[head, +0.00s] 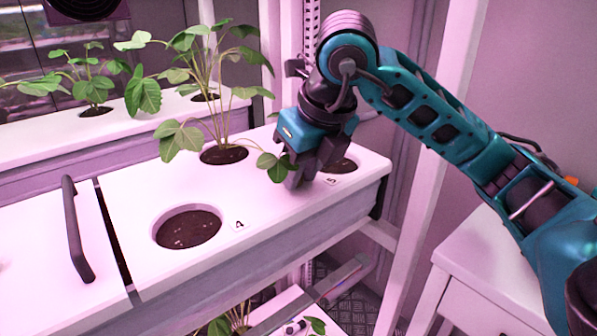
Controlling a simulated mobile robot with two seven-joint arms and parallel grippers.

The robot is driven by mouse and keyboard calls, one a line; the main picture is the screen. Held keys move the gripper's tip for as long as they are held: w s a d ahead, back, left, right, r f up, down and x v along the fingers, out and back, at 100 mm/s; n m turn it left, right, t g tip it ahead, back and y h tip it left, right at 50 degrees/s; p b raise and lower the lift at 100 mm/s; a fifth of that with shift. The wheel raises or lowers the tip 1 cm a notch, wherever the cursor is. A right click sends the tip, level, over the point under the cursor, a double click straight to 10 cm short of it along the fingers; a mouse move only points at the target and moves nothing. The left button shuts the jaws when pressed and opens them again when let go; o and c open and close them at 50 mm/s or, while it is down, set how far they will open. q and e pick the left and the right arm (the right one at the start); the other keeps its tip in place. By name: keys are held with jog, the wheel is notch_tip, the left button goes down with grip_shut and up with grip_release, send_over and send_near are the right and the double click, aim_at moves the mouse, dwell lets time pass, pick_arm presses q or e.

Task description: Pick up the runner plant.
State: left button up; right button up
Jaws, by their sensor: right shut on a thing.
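My right gripper (302,176) comes in from the upper right and points down at the white rack top, between the large plant and the hole marked 5. It is shut on the runner plant (274,166), whose small green leaves show at the left side of the fingers. The fingers hide the part they grip. The large leafy plant (215,80) stands in a soil hole just left of the gripper. I cannot tell whether a runner still joins the two. My left gripper is not in view.
The white rack top (130,215) has a bare soil hole (187,229) marked 4 in front and a partly covered soil hole (343,165) marked 5. A dark handle (76,230) stands at left. Another planted rack (50,130) is behind. A white cabinet (490,262) stands at right.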

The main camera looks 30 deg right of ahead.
jog(key=shift+r, duration=0.55)
notch_tip(320, 180, up, 2)
jog(key=shift+r+p, duration=0.15)
jog(key=shift+p, duration=0.25)
jog(key=s+d+b, duration=0.1)
jog(key=s+b, duration=0.6)
jog(key=s, duration=1.1)
jog(key=o, duration=0.3)
jog(key=c, duration=0.4)
grip_shut()
